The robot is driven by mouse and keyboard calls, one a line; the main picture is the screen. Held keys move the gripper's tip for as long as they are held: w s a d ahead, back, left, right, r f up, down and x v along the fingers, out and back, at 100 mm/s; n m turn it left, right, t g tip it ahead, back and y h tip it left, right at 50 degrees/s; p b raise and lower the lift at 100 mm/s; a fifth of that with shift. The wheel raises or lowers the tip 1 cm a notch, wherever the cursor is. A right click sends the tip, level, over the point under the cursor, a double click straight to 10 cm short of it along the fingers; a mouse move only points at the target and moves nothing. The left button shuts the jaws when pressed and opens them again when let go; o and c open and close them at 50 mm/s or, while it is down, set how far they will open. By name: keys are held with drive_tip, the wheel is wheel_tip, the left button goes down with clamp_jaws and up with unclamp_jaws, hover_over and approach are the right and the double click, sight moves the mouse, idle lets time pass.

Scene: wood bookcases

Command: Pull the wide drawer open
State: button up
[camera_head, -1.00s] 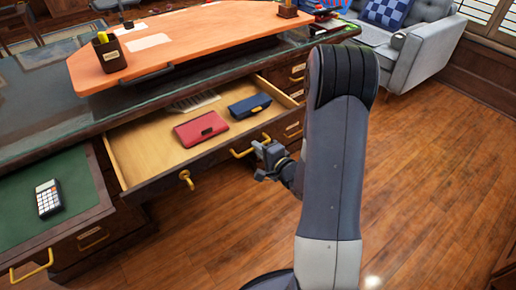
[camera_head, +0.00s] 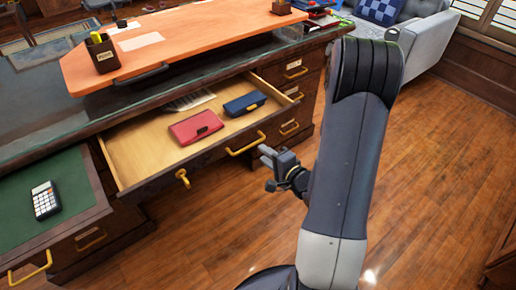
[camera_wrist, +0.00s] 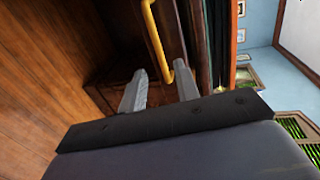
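The wide drawer (camera_head: 150,158) stands pulled out from under the desk top, its pale wood inside showing. A red case (camera_head: 196,128) and a blue case (camera_head: 245,104) lie in it. Its yellow bar handle (camera_head: 246,146) is on the front panel, and a yellow handle also shows in the wrist view (camera_wrist: 154,38). My gripper (camera_head: 268,168) is just in front of and right of the handle in the head view, apart from it. In the wrist view its two fingers (camera_wrist: 160,88) are spread, with nothing held between them.
A pulled-out green-lined section with a calculator (camera_head: 46,200) is at the left. A yellow-handled key or knob (camera_head: 183,178) is on the drawer front. Smaller drawers (camera_head: 290,112) are at the right. The wood floor (camera_head: 440,170) at right is clear; a grey sofa (camera_head: 425,45) stands behind.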

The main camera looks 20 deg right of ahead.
drive_tip(key=shift+v, duration=2.25)
drive_tip(key=x, duration=1.1)
drive_tip(key=shift+b, duration=0.4)
